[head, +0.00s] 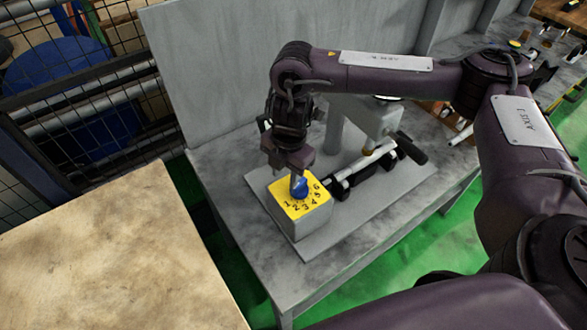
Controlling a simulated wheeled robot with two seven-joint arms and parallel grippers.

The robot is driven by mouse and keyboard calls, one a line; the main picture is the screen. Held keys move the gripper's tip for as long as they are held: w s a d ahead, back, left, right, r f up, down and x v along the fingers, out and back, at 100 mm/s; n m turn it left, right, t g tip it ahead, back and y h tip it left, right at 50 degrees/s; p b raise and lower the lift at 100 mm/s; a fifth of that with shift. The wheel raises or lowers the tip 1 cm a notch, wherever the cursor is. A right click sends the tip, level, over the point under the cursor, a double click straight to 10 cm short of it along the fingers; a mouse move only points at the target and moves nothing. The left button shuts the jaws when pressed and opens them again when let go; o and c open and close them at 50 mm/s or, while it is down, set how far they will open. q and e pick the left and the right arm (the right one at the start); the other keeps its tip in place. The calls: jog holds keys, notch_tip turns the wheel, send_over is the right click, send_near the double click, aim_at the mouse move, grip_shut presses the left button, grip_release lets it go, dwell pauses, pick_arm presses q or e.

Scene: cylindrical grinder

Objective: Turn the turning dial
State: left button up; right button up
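The turning dial (301,189) is a small blue knob on the yellow numbered top of a grey box (312,219). The fingers overlap the knob's upper left part. I cannot tell whether they are shut on it or only beside it. My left gripper is not in view.
The box stands on a grey plate (345,225) on a grey bench (285,277). A grinder part with a rod and black handle (410,148) lies just right of it. A grey panel (210,75) rises behind. A pale tabletop (100,265) is at the left.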

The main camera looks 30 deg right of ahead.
aim_at(299, 183)
jog(key=d, duration=0.1)
jog(key=d+r, duration=0.1)
jog(key=d, duration=0.1)
jog(key=shift+w+d+r+m+h, duration=0.15)
jog(key=shift+d+r+m+h, duration=0.1)
jog(key=shift+r+m+h, duration=0.05)
jog(key=shift+d+f, duration=0.15)
notch_tip(299, 183, down, 7)
jog(key=shift+f+b, duration=0.1)
jog(key=shift+b, duration=0.65)
grip_shut()
